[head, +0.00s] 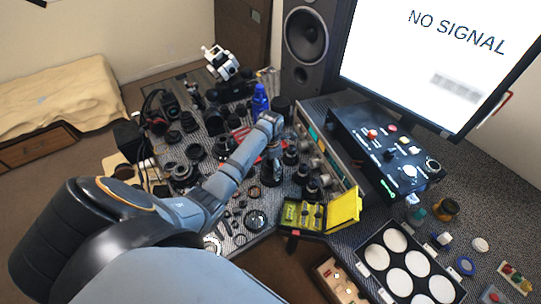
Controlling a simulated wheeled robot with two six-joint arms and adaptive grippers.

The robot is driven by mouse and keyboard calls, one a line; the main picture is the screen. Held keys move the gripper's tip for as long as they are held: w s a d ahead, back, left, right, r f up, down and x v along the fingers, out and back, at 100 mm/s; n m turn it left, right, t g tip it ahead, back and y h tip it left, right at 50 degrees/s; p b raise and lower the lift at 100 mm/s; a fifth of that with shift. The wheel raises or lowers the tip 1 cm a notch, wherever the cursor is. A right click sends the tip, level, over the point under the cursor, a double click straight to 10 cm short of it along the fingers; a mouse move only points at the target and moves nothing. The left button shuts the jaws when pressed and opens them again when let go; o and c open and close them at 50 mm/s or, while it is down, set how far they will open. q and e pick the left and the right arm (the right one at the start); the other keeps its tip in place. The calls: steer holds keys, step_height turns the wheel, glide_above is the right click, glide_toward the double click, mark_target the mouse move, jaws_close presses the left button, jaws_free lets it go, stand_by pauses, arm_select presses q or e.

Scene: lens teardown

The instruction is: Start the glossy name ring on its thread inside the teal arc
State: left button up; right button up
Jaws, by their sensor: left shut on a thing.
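My left arm comes in from the left and reaches over the crowded bench. Its dark gripper (271,172) points down among black lens parts near the middle of the bench. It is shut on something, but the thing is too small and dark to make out. I cannot tell the glossy name ring or the teal arc apart from the other parts here. Several rings and discs lie on the mat, among them a larger dark ring (256,220) below the gripper. My right gripper is not in view.
An open yellow case (345,208) stands right of the gripper. A grey equipment box (335,155) and a black control panel (385,150) lie behind it. A blue bottle (260,101) stands beyond the arm. A tray of white discs (372,284) is front right. Lens parts crowd the left bench.

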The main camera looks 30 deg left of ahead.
arm_select(q)
steer(key=shift+f, duration=0.3)
stand_by(0.5)
steer(key=o, duration=1.2)
step_height(320, 180, up, 12)
